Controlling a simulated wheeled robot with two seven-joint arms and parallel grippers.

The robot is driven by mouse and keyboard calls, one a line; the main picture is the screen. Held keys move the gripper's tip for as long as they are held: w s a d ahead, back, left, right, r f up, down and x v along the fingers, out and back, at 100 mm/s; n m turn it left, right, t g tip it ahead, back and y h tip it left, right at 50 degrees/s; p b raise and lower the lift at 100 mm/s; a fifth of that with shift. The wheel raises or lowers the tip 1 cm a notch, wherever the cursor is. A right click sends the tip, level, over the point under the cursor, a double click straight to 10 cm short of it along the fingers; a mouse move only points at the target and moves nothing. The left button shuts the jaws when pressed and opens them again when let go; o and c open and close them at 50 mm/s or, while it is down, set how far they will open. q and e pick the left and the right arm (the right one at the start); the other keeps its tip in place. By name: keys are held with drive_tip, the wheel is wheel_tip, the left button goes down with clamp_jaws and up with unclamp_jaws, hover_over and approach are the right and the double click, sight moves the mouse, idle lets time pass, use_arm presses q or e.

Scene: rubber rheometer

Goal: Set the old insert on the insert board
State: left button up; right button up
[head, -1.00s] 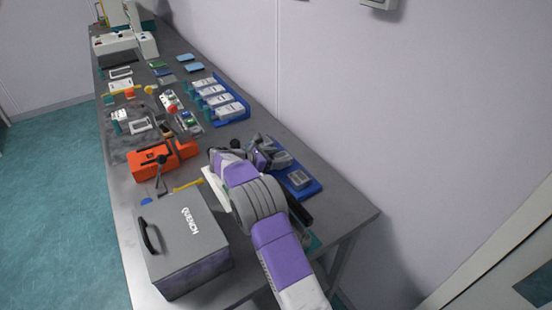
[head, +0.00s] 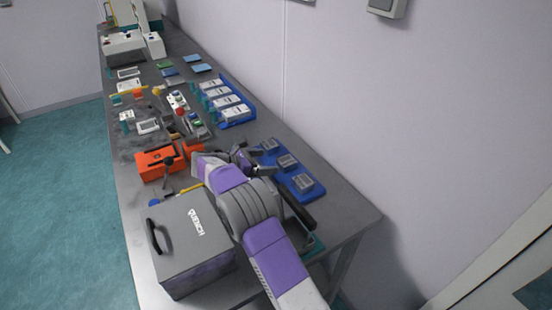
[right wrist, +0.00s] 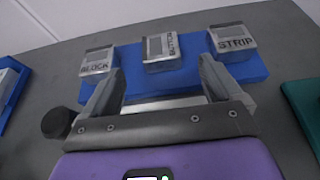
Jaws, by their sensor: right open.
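The blue insert board (head: 313,192) lies near the right edge of the table and carries three grey inserts in a row. In the right wrist view the board (right wrist: 190,78) shows inserts labelled BLOCK (right wrist: 97,61), BUTTON (right wrist: 162,48) and STRIP (right wrist: 232,38). I cannot tell which of them is the old insert. My right gripper (head: 240,155) is just left of the board in the head view. In the right wrist view its fingers (right wrist: 160,82) are apart, with no insert between them, and they point toward the board. My left gripper is out of view.
A grey QUENCH box (head: 190,240) stands at the near left of the table, with an orange case (head: 160,162) beyond it. A blue rack (head: 237,112) of pale units stands farther back. The wall runs along the table's right side.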

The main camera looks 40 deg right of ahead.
sight(285, 161)
drive_tip(key=v, duration=0.4)
drive_tip(key=shift+a+r+p, duration=0.15)
drive_tip(key=shift+a+p, duration=0.1)
drive_tip(key=shift+p, duration=0.15)
drive_tip(key=shift+d, duration=0.1)
drive_tip(key=b+x, duration=0.3)
drive_tip(key=x, duration=0.8)
drive_tip(key=shift+s+d+f, duration=0.1)
drive_tip(key=shift+d+f, duration=0.05)
drive_tip(key=shift+f, duration=0.15)
drive_tip(key=shift+d+r, duration=0.25)
drive_tip(key=shift+r+p, duration=0.8)
drive_tip(key=shift+r, duration=1.25)
drive_tip(key=shift+a, duration=0.1)
